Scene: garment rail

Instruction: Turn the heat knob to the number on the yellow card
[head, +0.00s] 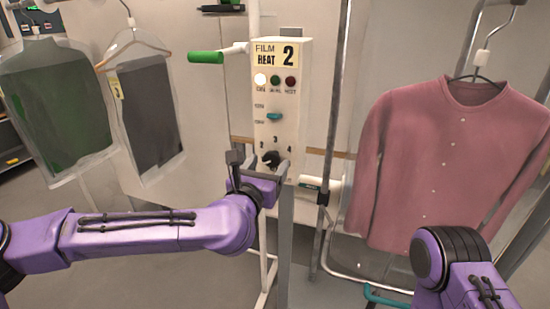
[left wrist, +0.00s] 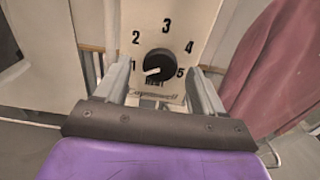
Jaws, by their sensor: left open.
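The yellow card (head: 289,53) at the top of the white control box (head: 291,110) reads 2. The black heat knob (head: 271,158) is low on the box's front. In the left wrist view, the heat knob (left wrist: 159,65) has numbers 1 to 5 around it, and its white mark points left and slightly down, near the 1. My left gripper (head: 259,168) is open in front of the knob. In the wrist view, the left gripper's fingers (left wrist: 158,74) stand on either side of the knob; I cannot tell whether they touch it. My right gripper is out of view.
The box has three round lamps (head: 275,80), the left one lit white, and a teal lever (head: 273,116). A green-handled bar (head: 207,57) sticks out left. Bagged dark garments (head: 150,105) hang left; a pink cardigan (head: 440,160) hangs right, beside metal rail posts (head: 334,100).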

